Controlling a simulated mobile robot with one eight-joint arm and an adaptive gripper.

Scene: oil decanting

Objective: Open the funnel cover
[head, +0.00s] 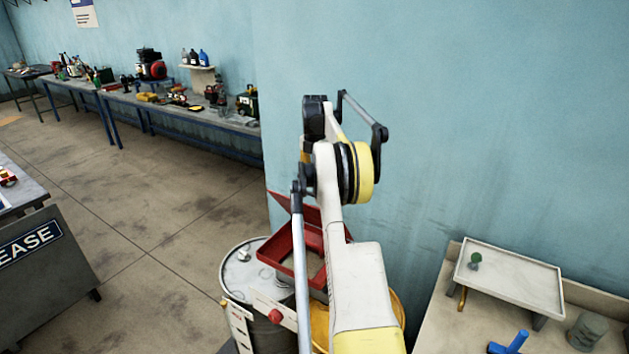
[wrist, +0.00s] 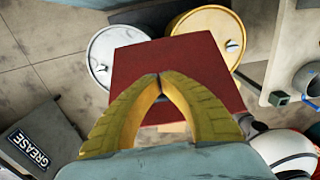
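The red funnel (head: 272,249) is a square, open-topped box on the drums in the head view, with a tan inside partly showing. Its flat red cover (head: 283,203) stands raised and tilted at the far side, partly behind my arm. In the wrist view the cover (wrist: 187,60) is a large red plate just beyond my fingers, hiding most of the funnel. My gripper (wrist: 158,82) has its yellow fingertips together in front of the plate, with nothing visible between them. I cannot tell whether the tips touch the cover. The gripper is not clearly visible in the head view.
A white drum (head: 239,281) and a yellow drum (wrist: 222,22) stand under the funnel. A blue wall is close behind. A bench with a pale tray (head: 512,276) stands at the right. A grease cart (head: 38,262) is at the left, with open floor between.

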